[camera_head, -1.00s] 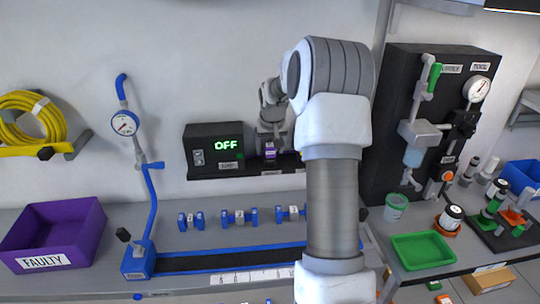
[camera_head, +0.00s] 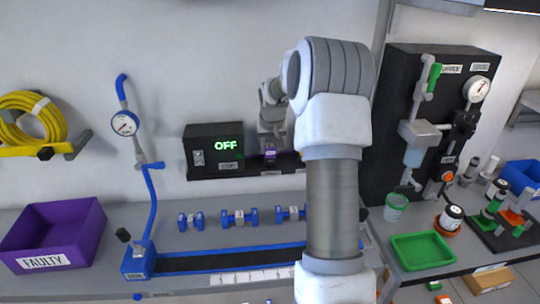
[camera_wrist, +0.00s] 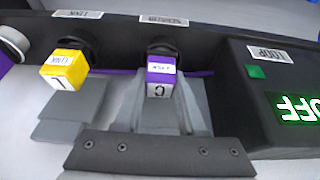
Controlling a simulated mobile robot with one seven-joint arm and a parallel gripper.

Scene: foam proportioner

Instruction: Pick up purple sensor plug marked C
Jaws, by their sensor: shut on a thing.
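The purple sensor plug (camera_wrist: 160,71) has a white label and a white face marked C, seen upside down in the wrist view. My gripper (camera_wrist: 160,95) is shut on it, with grey fingers around its lower part. The plug sits right at the dark round socket (camera_wrist: 161,46) under the SENSOR label; I cannot tell whether it is fully seated. In the head view the purple plug (camera_head: 270,153) shows small below my gripper (camera_head: 271,143), at the black ledge on the wall.
A yellow plug (camera_wrist: 64,70) sits beside the purple one in the wrist view. The black box with a green OFF display (camera_head: 214,146) stands close by. A purple FAULTY bin (camera_head: 55,232) is at the left; a green tray (camera_head: 422,250) is at the right.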

